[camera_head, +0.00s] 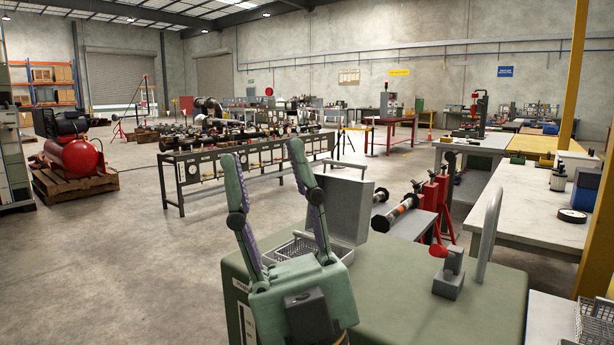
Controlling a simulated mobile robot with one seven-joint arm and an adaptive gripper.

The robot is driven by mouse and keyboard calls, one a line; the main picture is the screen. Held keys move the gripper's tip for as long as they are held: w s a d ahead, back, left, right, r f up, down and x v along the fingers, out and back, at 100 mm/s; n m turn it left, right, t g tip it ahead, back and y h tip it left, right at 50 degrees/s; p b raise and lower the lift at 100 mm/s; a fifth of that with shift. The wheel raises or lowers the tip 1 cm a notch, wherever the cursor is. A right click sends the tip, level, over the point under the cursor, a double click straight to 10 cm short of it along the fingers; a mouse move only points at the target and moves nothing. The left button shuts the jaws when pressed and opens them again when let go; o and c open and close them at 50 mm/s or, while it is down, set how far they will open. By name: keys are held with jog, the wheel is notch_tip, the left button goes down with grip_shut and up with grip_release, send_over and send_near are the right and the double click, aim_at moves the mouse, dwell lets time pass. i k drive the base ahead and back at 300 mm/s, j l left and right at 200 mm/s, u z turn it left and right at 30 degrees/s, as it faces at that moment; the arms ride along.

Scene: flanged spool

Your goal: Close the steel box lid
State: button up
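The steel box lid (342,208) is a plain grey panel standing raised and tilted back at the far edge of a green-topped bench. The light grey lower part of the steel box (346,252) is below it, mostly hidden behind my gripper. My green gripper (266,155) is in front of the box, pointing up, with its two long fingers spread wide and nothing between them. The right finger overlaps the left edge of the lid in the picture; I cannot tell whether they touch.
A wire basket (290,249) shows between my fingers, at the box. On the green bench (400,310), a red-knobbed fixture (447,275) and a tall curved grey bar (489,235) stand to the right. The bench top between box and fixture is clear.

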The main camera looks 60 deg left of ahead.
aim_at(347, 205)
jog(key=l+u, duration=0.1)
jog(key=u, duration=0.3)
jog(key=l+u, duration=0.1)
jog(key=u, duration=0.25)
jog(key=l+u, duration=0.1)
jog(key=u, duration=0.3)
